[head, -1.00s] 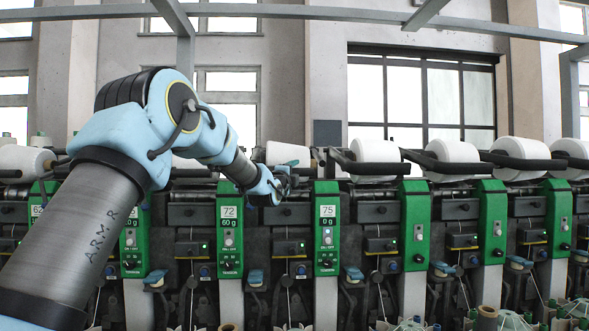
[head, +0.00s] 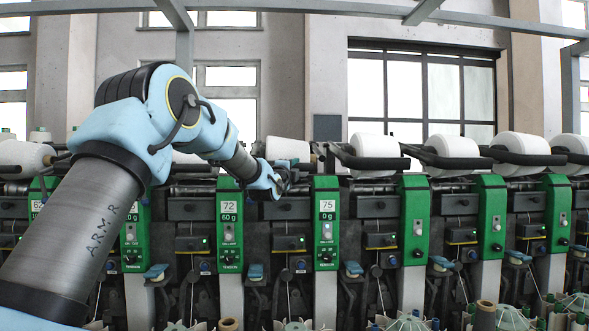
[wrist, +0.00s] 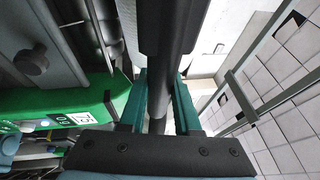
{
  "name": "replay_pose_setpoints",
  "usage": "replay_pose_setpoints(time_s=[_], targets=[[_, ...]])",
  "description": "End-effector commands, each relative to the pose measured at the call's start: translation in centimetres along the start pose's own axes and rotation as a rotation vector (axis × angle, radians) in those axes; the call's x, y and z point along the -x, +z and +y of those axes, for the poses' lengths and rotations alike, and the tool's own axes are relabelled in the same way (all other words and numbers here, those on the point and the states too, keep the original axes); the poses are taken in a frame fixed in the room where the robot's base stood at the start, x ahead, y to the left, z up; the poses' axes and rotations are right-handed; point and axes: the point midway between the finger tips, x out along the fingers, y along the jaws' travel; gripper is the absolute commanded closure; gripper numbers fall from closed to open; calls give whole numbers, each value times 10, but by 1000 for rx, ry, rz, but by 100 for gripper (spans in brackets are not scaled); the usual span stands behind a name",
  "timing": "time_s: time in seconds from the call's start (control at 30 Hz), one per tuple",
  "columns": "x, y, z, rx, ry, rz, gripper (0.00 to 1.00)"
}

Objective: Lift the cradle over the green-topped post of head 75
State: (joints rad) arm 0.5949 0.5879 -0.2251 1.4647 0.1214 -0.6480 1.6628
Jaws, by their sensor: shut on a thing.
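In the head view my gripper (head: 284,178) is just left of and slightly above the green-topped post of head 75 (head: 327,222). In the wrist view my gripper (wrist: 160,95) has its teal fingers on either side of the black bar of the cradle (wrist: 158,118), shut on it. The bar runs up into a thicker black part. The green top of post 75 (wrist: 75,103), with its label, lies to the left of the bar and apart from it. In the head view my gripper hides much of the held cradle.
A white cone (head: 287,149) sits behind my gripper. To the right another cradle (head: 374,162) carries a white cone. Head 72's green panel (head: 230,222) stands below my forearm. A ceiling beam (head: 380,10) crosses high above. The space above the row is open.

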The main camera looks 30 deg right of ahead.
Motion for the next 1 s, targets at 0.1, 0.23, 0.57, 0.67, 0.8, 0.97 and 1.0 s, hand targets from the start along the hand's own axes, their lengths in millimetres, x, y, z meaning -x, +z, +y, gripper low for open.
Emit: replay_pose_setpoints(time_s=[0.1, 0.23, 0.57, 0.67, 0.8, 0.97, 1.0], targets=[[0, 0, 1, 0, 1, 0, 100], [0, 0, 1, 0, 1, 0, 100], [0, 0, 1, 0, 2, 0, 100], [0, 0, 1, 0, 2, 0, 100], [0, 0, 1, 0, 2, 0, 100], [0, 0, 0, 1, 3, 0, 100], [0, 0, -4, 2, 7, 1, 100]])
